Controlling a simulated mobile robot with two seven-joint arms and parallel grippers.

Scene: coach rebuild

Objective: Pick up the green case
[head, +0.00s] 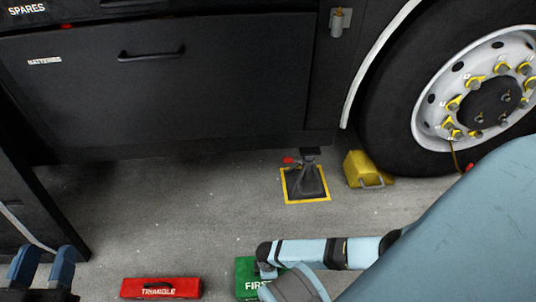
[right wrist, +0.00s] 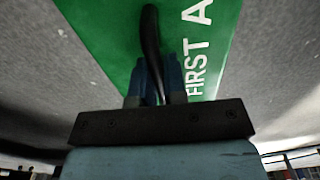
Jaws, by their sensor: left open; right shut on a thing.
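The green case (head: 247,284), with white lettering that begins "FIRS", shows at the bottom middle of the head view, partly hidden by my right arm. In the right wrist view the green case (right wrist: 205,22) fills the top middle, with a black handle (right wrist: 150,40). My right gripper (right wrist: 157,75) is shut on this handle, its blue fingers on either side of it. I cannot tell whether the case is off the floor. My left gripper (head: 45,266) is open and empty at the lower left of the head view.
A red case (head: 160,289) marked "TRIANGLE" lies left of the green case. A jack stand (head: 305,180) stands in a yellow floor square, beside a yellow wheel chock (head: 363,169) at the coach wheel (head: 400,100). The dark coach side (head: 160,90) closes off the back. Grey floor between is clear.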

